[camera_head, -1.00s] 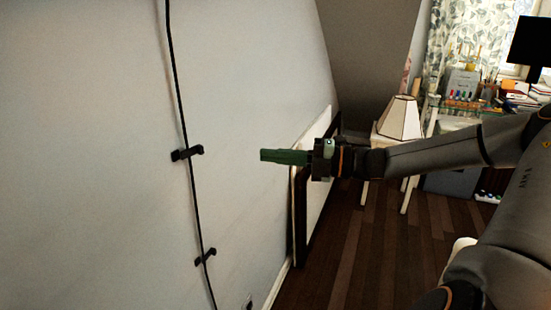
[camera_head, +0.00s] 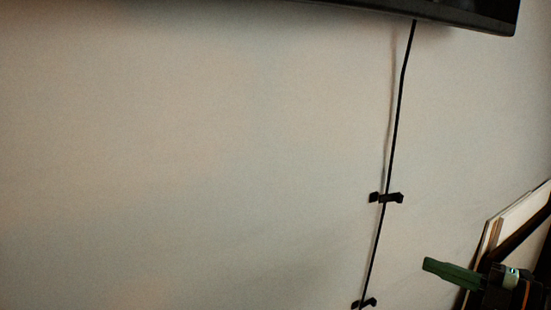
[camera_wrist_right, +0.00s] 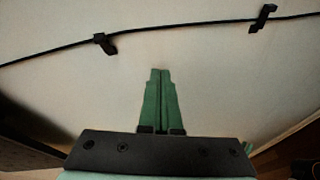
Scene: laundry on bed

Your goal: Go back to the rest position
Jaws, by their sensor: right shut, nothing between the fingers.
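My right gripper (camera_head: 432,265) shows at the lower right of the head view, with green fingers pointing left toward the wall. In the right wrist view its two green fingers (camera_wrist_right: 160,80) lie side by side, shut with nothing between them. The pale wall fills the background behind the fingertips. My left gripper is in neither view.
A pale wall (camera_head: 200,160) fills most of the head view. A black cable (camera_head: 401,90) runs down it through dark clips (camera_head: 386,198). A dark screen-like edge (camera_head: 450,14) hangs at the top. Framed panels (camera_head: 515,222) lean at the right.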

